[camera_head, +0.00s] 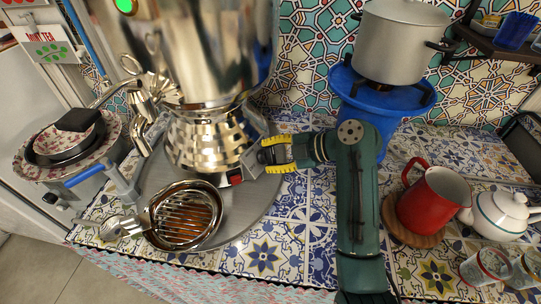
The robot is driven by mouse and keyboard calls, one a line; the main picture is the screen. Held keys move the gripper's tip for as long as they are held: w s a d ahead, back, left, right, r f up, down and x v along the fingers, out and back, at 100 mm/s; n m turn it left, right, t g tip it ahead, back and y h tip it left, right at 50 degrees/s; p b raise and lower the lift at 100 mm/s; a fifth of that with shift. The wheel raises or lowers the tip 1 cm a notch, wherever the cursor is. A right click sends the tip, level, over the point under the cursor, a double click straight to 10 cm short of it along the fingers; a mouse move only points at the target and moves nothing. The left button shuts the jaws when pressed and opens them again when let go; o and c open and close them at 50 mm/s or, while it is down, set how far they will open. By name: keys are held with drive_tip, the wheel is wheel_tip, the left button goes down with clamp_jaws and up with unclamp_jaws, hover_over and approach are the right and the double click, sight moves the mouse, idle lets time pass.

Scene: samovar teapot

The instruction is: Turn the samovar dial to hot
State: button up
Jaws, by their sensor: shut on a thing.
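The shiny samovar (203,140) stands on a round grey tray (262,205) at the left of the tiled counter. A small grey control box (252,161) sticks out at the right of its base. My gripper (264,157) comes from the right, at the outer face of this box. It is shut on the samovar dial, which the fingertips mostly hide. The dial's setting and any hot mark cannot be read from here. A small red patch (236,180) shows just below the box.
A metal drip bowl with a grille (184,217) sits in front of the samovar. A red mug (433,199), a white teapot (499,214) and glasses (486,267) stand at right. A grey pot (398,42) on a blue burner (410,100) is behind my arm.

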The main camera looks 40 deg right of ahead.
drive_tip(key=shift+f, duration=0.1)
drive_tip(key=o, duration=1.2)
drive_tip(key=v, duration=1.2)
